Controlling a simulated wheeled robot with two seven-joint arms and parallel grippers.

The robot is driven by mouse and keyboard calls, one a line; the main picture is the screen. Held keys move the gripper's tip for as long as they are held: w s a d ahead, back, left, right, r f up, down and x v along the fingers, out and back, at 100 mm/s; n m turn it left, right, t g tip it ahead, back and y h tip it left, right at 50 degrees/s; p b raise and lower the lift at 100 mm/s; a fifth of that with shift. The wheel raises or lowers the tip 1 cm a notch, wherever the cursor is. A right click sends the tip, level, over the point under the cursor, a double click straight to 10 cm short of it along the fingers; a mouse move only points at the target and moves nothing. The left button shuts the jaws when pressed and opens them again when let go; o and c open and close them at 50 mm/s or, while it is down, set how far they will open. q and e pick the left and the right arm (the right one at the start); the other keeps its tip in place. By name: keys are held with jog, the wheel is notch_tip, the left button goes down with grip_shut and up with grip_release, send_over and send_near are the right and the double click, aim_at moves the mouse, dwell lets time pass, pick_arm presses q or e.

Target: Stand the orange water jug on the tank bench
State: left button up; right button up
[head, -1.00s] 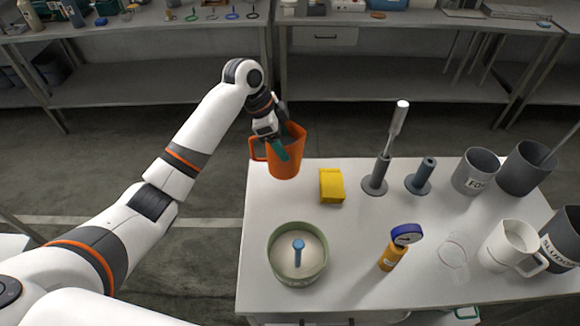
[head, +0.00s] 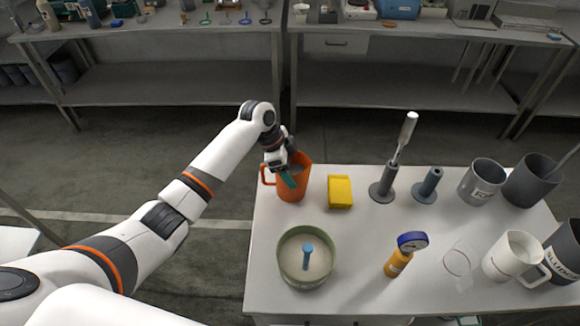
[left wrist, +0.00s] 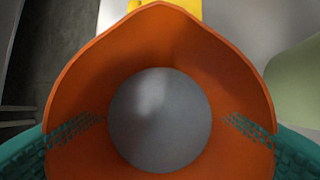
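The orange water jug (head: 294,187) is upright over the back left corner of the white-topped tank bench (head: 345,250). Its base looks at or very near the bench top; I cannot tell whether it touches. Its handle points left. My left gripper (head: 287,178) is shut on the jug, with teal fingers at its sides. In the left wrist view I look down into the orange jug (left wrist: 160,45), with a teal finger on either side and a grey round area at its bottom. My right gripper is not in view.
A yellow block (head: 340,192) stands just right of the jug. A green tub (head: 283,268) with a blue knob is in front. Two grey stands (head: 382,190), an orange gauge bottle (head: 397,263), a white jug (head: 513,255) and grey buckets (head: 535,183) fill the right side.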

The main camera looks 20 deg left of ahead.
pick_arm(q)
jog(key=shift+o, duration=1.3)
jog(key=b+v, duration=0.2)
jog(key=v, duration=1)
jog(key=shift+r, duration=0.1)
jog(key=shift+s, duration=0.1)
